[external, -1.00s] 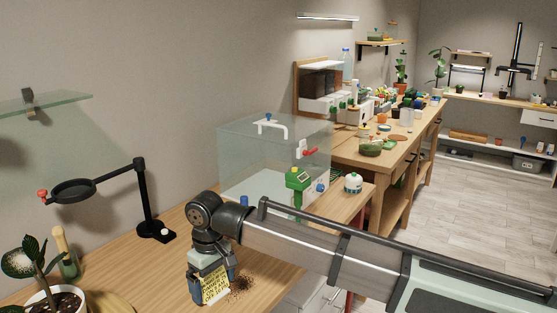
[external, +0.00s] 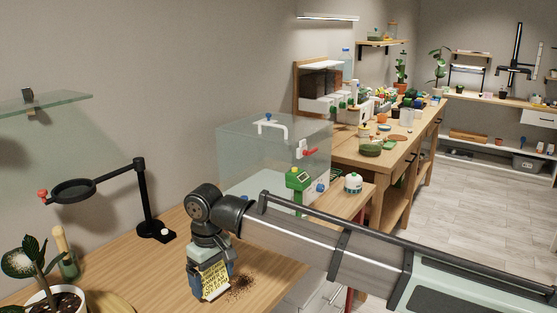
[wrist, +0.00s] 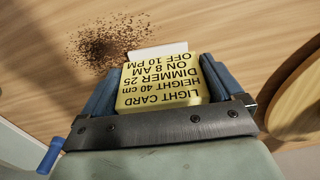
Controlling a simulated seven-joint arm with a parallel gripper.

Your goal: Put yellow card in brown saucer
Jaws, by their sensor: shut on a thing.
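The yellow card (external: 215,282) with black print is held in my gripper (external: 209,288), low over the near wooden bench. In the wrist view the card (wrist: 160,82) sits between the two blue-grey fingers, its text upside down and readable as a light card. A white strip (wrist: 158,51) shows at its far edge. I cannot tell whether the card touches the bench. A small flat brown disc (external: 398,138) on the far bench may be the brown saucer; it is too small to be sure.
Spilled soil (external: 240,284) lies just right of the card. A round wooden board (wrist: 300,105) and a potted plant (external: 42,295) stand to the left in the external view. A magnifier stand (external: 148,205) and a clear tank (external: 265,150) stand behind. The far bench is crowded.

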